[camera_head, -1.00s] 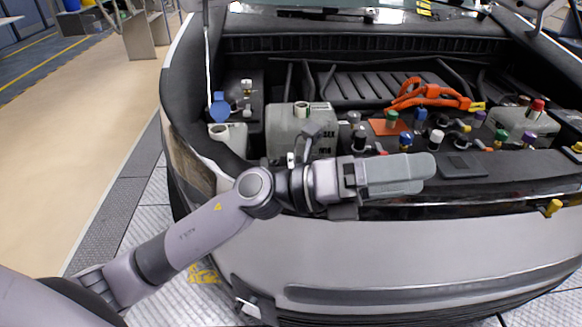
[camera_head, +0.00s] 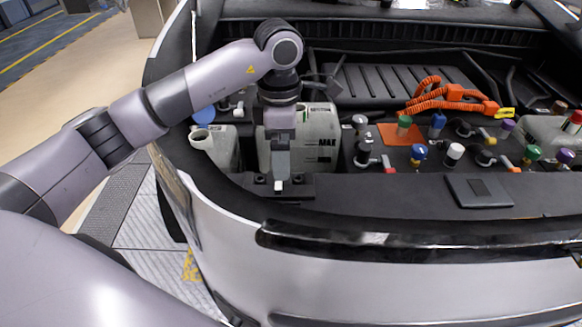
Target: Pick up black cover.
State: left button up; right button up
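A flat, square black cover (camera_head: 480,190) lies on the dark front panel of the engine bay, right of centre. My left gripper (camera_head: 280,182) points down at the front edge of the bay, in front of the white coolant tank. It is well to the left of the square cover and apart from it. Its fingers show nearly edge-on, so their opening is hidden. A small dark block (camera_head: 300,186) is beside the fingertips on the panel; I cannot tell whether they touch it. My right gripper is out of view.
The white tank (camera_head: 321,140) with a MAX mark stands behind my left gripper. A smaller white reservoir (camera_head: 217,150) with an open neck and a blue cap (camera_head: 204,115) are to its left. Several coloured caps and orange cables (camera_head: 455,95) crowd the right. The front bumper (camera_head: 420,280) is clear.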

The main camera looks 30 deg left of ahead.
aim_at(274, 190)
pick_arm(q)
jog(key=shift+w+a+f, duration=0.1)
jog(key=shift+w+f, duration=0.1)
jog(key=shift+w, duration=0.05)
jog(key=shift+f, duration=0.35)
jog(key=shift+s+f+p, duration=0.2)
jog(key=shift+f+p, duration=0.15)
jog(key=shift+f, duration=0.4)
jog(key=shift+f+p, duration=0.4)
jog(key=shift+f, duration=1.85)
jog(key=c, duration=1.1)
